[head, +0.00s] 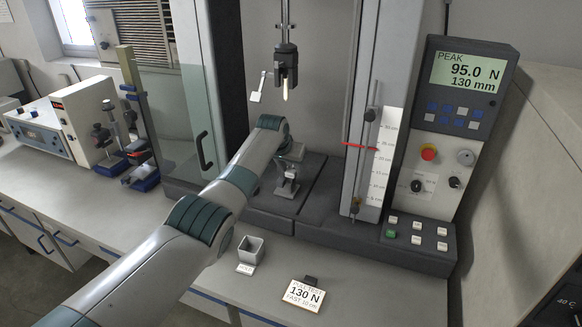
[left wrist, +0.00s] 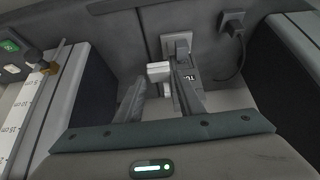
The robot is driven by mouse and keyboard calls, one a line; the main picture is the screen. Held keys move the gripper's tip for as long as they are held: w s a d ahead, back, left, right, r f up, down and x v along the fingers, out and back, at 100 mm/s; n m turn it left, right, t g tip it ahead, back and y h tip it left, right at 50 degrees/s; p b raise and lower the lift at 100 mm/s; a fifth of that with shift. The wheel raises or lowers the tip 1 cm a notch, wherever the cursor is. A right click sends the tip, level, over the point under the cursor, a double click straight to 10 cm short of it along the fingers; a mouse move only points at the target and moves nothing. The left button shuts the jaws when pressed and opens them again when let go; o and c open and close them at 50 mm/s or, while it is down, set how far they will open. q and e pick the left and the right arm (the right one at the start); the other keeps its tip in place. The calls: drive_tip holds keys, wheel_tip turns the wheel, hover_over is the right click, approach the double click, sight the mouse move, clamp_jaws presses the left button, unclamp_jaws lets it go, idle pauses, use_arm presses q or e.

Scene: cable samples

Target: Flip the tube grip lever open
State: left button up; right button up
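My left gripper (head: 294,153) reaches in front of the tensile tester, just above the lower grip (head: 287,182) on its base. In the left wrist view my left gripper (left wrist: 160,90) has its two fingers apart. A pale, block-like lever end (left wrist: 158,71) shows between and just beyond the fingertips; I cannot tell whether they touch it. A grey block with a partly hidden label starting "TU" (left wrist: 189,78) is beside the right finger. The upper grip (head: 287,68) hangs above, with a pale lever-like plate (head: 258,88) at its left. My right gripper is not in view.
A clear shield door (head: 175,130) stands left of the arm. The scale column (head: 372,160) and control panel (head: 445,125) stand right. A plug with a cable (left wrist: 232,25) shows in the wrist view.

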sight(292, 170)
use_arm(q)
drive_tip(key=shift+r, duration=0.2)
drive_tip(key=shift+s+a+r, duration=0.1)
drive_tip(key=shift+s+r, duration=0.2)
drive_tip(key=shift+r, duration=0.3)
drive_tip(key=shift+s+a+r, duration=0.15)
drive_tip(key=shift+s+r, duration=0.3)
drive_tip(key=shift+r, duration=0.1)
drive_tip(key=b+v, duration=0.4)
drive_tip(key=v, duration=1)
drive_tip(key=shift+s, duration=0.15)
drive_tip(key=shift+r, duration=0.1)
